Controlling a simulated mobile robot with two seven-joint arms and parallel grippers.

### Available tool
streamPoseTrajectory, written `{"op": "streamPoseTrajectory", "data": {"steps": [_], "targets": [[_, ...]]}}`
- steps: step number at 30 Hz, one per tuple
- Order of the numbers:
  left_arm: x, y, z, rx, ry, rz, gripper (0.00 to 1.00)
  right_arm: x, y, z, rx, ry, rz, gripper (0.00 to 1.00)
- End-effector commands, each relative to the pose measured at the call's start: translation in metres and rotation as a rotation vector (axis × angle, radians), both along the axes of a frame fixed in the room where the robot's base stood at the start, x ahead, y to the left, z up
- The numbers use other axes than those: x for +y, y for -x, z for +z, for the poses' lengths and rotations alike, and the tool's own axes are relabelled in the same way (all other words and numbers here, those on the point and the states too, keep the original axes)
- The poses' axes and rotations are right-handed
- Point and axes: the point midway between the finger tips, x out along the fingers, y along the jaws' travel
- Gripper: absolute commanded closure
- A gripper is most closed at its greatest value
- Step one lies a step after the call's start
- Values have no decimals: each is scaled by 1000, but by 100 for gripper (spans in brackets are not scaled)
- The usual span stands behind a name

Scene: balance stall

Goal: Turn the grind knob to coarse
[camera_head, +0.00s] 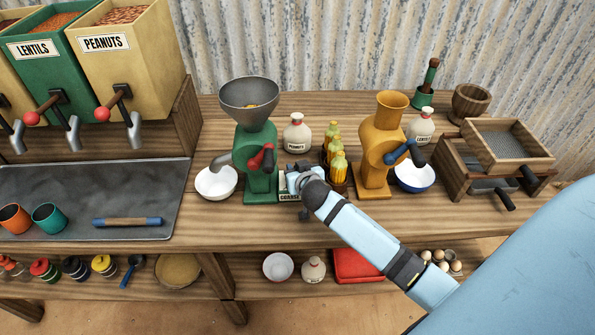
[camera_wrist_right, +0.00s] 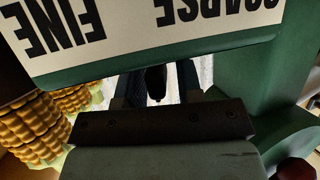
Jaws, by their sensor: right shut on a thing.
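The green grinder (camera_head: 258,160) stands on the bench with a grey hopper on top and a red-handled crank (camera_head: 263,158). Its label plate (camera_head: 289,197) reads COARSE at the visible end. In the right wrist view the plate (camera_wrist_right: 140,35) is upside down and reads FINE and COARSE. My right gripper (camera_head: 300,183) is at the grinder's right side, just above the plate. It is shut on a small dark knob (camera_wrist_right: 157,82) that shows between its fingers. In the head view my gripper hides the knob, so its setting cannot be read. My left gripper is not in view.
A white bowl (camera_head: 216,182) stands left of the grinder. Corn cobs (camera_head: 338,169) and an orange grinder (camera_head: 382,150) stand close on the right. A white peanuts jar (camera_head: 296,135) is behind. The bench front (camera_head: 240,231) is clear.

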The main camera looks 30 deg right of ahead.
Motion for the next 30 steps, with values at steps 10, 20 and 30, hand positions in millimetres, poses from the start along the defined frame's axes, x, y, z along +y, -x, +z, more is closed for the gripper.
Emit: {"op": "streamPoseTrajectory", "data": {"steps": [10, 20, 30], "targets": [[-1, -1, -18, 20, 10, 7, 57, 1, 0, -4, 2, -3, -202, 90], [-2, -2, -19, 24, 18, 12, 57, 0, 0, -2, 4, 1, -266, 90], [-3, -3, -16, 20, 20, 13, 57, 0, 0, -2, 3, 2, -266, 91]]}}
